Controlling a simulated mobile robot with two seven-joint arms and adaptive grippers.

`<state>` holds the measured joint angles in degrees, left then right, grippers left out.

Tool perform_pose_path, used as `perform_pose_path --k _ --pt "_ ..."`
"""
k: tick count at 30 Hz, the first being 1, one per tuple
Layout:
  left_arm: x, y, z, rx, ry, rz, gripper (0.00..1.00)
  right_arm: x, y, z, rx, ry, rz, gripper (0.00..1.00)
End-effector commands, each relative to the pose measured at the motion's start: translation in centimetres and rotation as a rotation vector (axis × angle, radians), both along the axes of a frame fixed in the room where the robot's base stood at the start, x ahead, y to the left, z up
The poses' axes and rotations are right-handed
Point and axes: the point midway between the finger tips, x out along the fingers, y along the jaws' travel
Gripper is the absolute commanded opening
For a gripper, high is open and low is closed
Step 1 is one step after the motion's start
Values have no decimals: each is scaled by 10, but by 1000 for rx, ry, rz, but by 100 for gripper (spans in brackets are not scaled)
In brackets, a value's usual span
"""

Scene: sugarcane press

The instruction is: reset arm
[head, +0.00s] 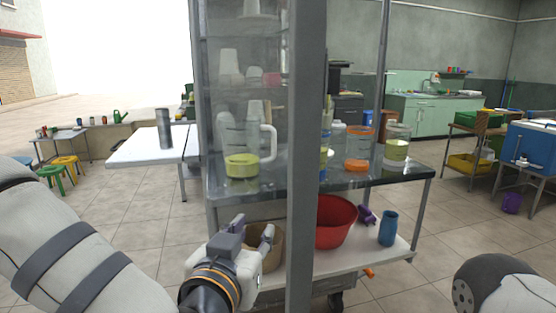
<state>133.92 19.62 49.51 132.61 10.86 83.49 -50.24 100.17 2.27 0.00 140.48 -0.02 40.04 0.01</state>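My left arm comes in from the left, and my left gripper (253,227) is in front of the lower shelf of the glass-sided cart. Its two fingers stand apart, with nothing visible between them. A tan round container (270,262) shows behind the fingers, partly hidden by the gripper; I cannot tell whether they touch. A rounded part of my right arm (500,287) shows at the lower right. My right gripper is not in view.
The cart's grey post (304,150) stands close in front. Its metal counter (390,178) bears a pitcher (240,152) and jars. The lower shelf holds a red bucket (334,222) and a blue cup (388,229).

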Motion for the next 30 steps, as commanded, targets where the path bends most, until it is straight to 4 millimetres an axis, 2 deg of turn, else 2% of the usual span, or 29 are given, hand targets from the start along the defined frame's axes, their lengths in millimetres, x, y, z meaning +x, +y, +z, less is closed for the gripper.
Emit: perform_pose_path --k 1,5,6,8,9,11,12,14,15,18,21,24,30 --pt "-8 -1 -33 6 76 -23 31 2 0 1 0 -7 0 40" --pt "-46 4 -128 7 324 -80 31 5 0 2 -1 -16 0 40" --pt "-63 9 -158 9 413 -94 31 6 0 2 -1 -18 0 40" --pt "-95 19 -203 10 557 -104 31 6 0 3 -1 -20 0 40" --pt "-120 28 -232 14 661 -105 31 7 0 4 0 -22 0 40" --pt "-163 45 -271 21 821 -96 31 7 0 5 0 -24 0 40" --pt "-193 58 -294 28 928 -81 31 8 0 6 0 -26 0 40" --pt "-240 81 -321 43 1088 -51 31 9 0 7 0 -30 0 40" --pt "-271 97 -334 54 1189 -21 31 9 0 7 0 -32 0 40" --pt "-338 135 -352 90 1401 61 31 11 0 8 0 -37 0 40" --pt "-382 163 -355 122 1539 134 31 11 0 9 -1 -39 0 40" --pt "-403 177 -354 140 1603 174 31 12 0 9 -1 -40 0 40" --pt "-407 179 -354 141 1616 185 31 11 0 9 -1 -39 0 40"
